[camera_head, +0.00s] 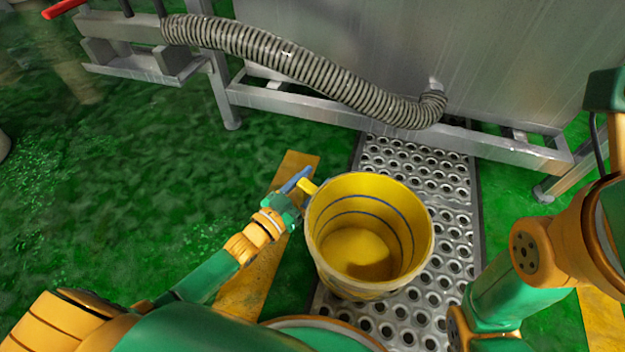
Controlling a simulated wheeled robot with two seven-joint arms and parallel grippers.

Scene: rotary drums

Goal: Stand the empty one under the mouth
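A yellow bucket (330,262) with dark rings inside is in the middle of the head view. Its inside looks empty, with a shadow on the bottom. It is upright over the perforated metal walkway; I cannot tell whether its base touches it. My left gripper (298,184) is at the bucket's left rim, beside a small yellow tab there. One blue finger shows; the other is not clear, so I cannot tell whether it grips the tab. My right arm comes in at the right, and its gripper is out of view. No drum mouth is clearly visible.
A ribbed grey hose (300,68) runs across a large metal housing (400,45) on a frame (300,108) at the back. The perforated walkway (415,155) runs forward from it. Yellow floor strips (245,290) flank it. Green floor (120,190) at the left is clear.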

